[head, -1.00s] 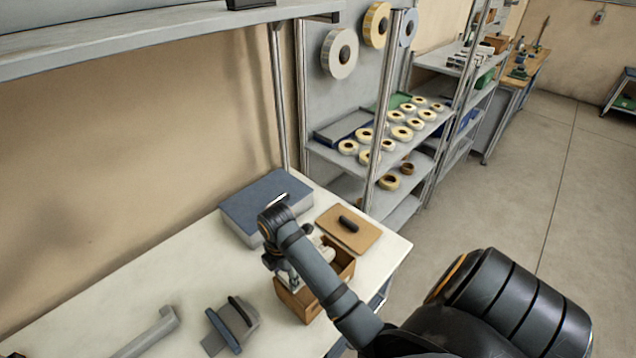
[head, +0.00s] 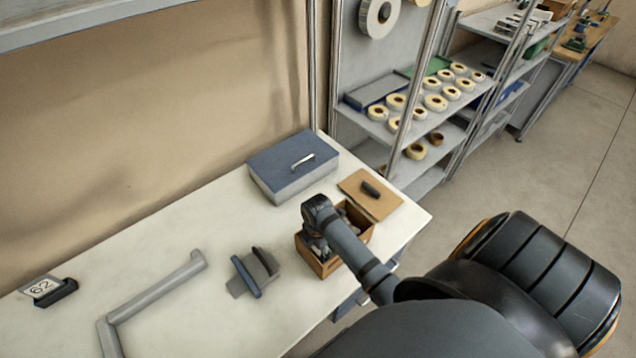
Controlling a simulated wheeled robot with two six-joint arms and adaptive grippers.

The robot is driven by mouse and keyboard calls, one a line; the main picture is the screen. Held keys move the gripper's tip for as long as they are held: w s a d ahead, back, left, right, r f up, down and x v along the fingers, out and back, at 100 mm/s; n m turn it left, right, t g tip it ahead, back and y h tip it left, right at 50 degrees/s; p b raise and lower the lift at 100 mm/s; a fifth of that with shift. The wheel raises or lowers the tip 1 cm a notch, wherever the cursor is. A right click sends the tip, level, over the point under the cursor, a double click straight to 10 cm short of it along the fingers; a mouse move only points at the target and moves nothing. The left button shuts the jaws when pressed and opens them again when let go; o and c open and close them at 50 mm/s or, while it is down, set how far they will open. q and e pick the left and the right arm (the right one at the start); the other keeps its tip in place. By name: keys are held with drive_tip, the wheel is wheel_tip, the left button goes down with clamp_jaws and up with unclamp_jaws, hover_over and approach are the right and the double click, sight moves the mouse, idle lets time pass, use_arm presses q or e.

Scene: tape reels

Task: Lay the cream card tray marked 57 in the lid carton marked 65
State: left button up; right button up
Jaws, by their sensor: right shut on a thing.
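My right gripper (head: 318,248) points down at the left end of an open brown wooden box (head: 326,268) at the table's right front. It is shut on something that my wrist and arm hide. Grey contents show dimly inside the box, but I cannot tell what they are. I can make out neither a cream card tray marked 57 nor a carton marked 65. My left gripper is not in view.
A tan lid (head: 383,204) with a black handle lies behind the box. A blue-lidded grey case (head: 280,160) stands at the wall. A grey-blue holder (head: 252,272), a grey angled bar (head: 150,292) and a black stand marked 62 (head: 48,288) are left. Reels fill shelves (head: 385,140).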

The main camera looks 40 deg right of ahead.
wheel_tip(320, 180, down, 2)
drive_tip(key=shift+f, duration=0.1)
drive_tip(key=shift+f, duration=0.15)
drive_tip(key=o, duration=1.3)
wheel_tip(320, 180, up, 12)
drive_tip(key=shift+r+b, duration=0.15)
drive_tip(key=shift+b, duration=0.75)
